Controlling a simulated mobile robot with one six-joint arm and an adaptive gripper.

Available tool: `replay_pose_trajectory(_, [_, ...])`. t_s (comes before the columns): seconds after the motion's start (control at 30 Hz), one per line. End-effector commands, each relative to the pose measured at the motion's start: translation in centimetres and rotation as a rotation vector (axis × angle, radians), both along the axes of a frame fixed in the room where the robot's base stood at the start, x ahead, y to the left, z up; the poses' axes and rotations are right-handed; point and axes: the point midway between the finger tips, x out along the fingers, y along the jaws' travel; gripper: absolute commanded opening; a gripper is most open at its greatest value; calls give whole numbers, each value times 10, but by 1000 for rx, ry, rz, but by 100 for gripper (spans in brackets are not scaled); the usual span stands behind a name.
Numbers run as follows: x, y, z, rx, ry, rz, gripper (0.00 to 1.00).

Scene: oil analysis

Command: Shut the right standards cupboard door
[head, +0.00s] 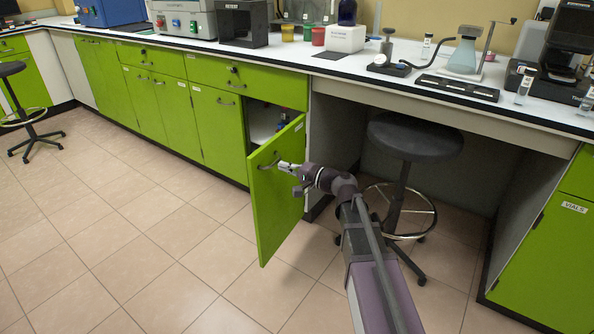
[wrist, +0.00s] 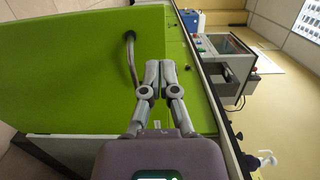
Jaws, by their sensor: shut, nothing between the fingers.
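The right standards cupboard door (head: 277,205) is a green panel standing ajar, swung out from the counter front. Its right edge is by the cupboard, and its left edge sticks out over the floor. A curved metal handle (head: 268,161) is near its upper left; the handle also shows in the wrist view (wrist: 131,60). My gripper (head: 283,166) is shut and empty, in front of the door's outer face, just right of the handle. In the wrist view its fingertips (wrist: 160,66) are together beside the handle, over the green panel. I cannot tell whether they touch the door.
The open cupboard (head: 263,122) shows a shelf with small items. A closed green door (head: 218,132) adjoins on the left. A dark stool (head: 414,138) stands in the knee space right of the door, close to my arm. The tiled floor (head: 150,235) to the left is clear.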

Motion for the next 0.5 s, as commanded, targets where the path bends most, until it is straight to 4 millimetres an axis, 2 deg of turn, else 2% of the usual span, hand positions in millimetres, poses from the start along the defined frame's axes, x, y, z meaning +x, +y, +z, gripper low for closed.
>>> replay_pose_trajectory(0.3, [27, 43, 0, 0, 0, 2, 0])
replay_pose_trajectory(0.5, [39, 62, 0, 0, 0, 2, 0])
